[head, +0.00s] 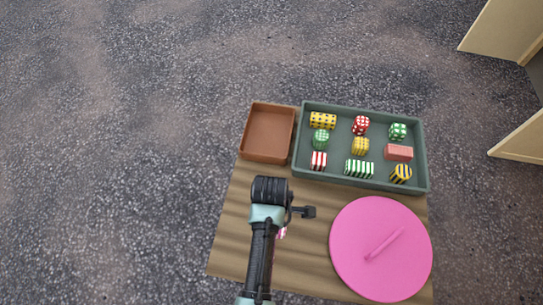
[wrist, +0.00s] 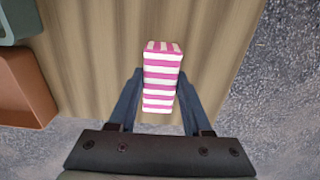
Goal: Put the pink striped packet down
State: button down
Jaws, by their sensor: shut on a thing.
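The pink striped packet (wrist: 161,75) is a small upright-looking block with pink and white bands. In the wrist view it sits between the two fingers of my gripper (wrist: 158,98), which is shut on it. In the head view only a small pink striped bit of the packet (head: 282,232) shows beside my arm, which hides the rest. The brown wooden table (head: 300,255) lies below the packet. I cannot tell whether the packet touches the table.
A green tray (head: 427,165) holds several patterned sweets. An empty brown tray (head: 268,133) stands to its left. A pink round lid or disc (head: 365,215) with a bar handle covers the table's right front. Bare table lies around my gripper. Cream panels (head: 500,30) stand at the far right.

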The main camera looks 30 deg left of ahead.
jog(key=shift+f+b, duration=0.55)
jog(key=shift+f, duration=1.25)
jog(key=shift+f, duration=0.1)
jog(key=shift+c, duration=1.7)
grip_release()
notch_tip(320, 180, up, 12)
jog(key=p, duration=0.3)
jog(key=shift+p, duration=0.35)
